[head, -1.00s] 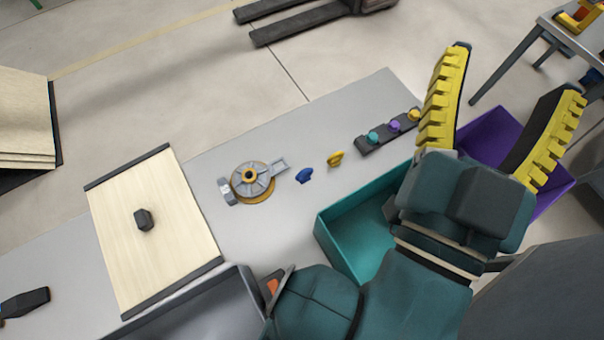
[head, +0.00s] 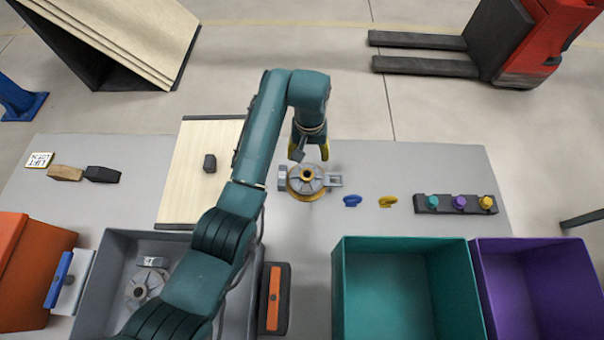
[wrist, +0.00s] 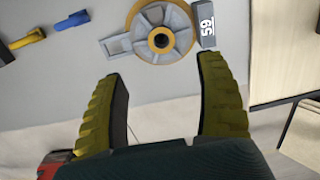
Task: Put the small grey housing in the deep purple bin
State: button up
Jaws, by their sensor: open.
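A grey housing (head: 306,180) with spokes and a side arm sits on a yellow-orange round base on the table. It also shows in the wrist view (wrist: 150,42), its side arm pointing left. A similar grey part (head: 143,287) lies in the grey bin (head: 115,245), partly hidden by my arm. The purple bin (head: 535,243) stands at the front right, and no contents show in it. My gripper (head: 309,152) is open and empty, just behind the table housing in the head view. In the wrist view its yellow fingertips (wrist: 163,70) are apart, beside the housing.
Blue (head: 352,200) and yellow (head: 388,201) pieces and a rack of coloured knobs (head: 440,210) lie to the right. A teal bin (head: 400,244) adjoins the purple bin. A dark block (head: 210,163) lies on a pale board (head: 190,200).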

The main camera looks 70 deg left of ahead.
send_over(307, 177)
jog(key=f, duration=0.5)
jog(key=f+b, duration=0.1)
jog(key=f, duration=0.1)
jog(key=shift+d+f, duration=0.25)
jog(key=shift+f, duration=0.1)
jog(key=f, duration=0.3)
jog(key=f+b, duration=0.1)
jog(key=f, duration=0.1)
jog(key=shift+a+f, duration=0.25)
jog(key=shift+f, duration=0.1)
jog(key=shift+c, duration=0.2)
grip_shut()
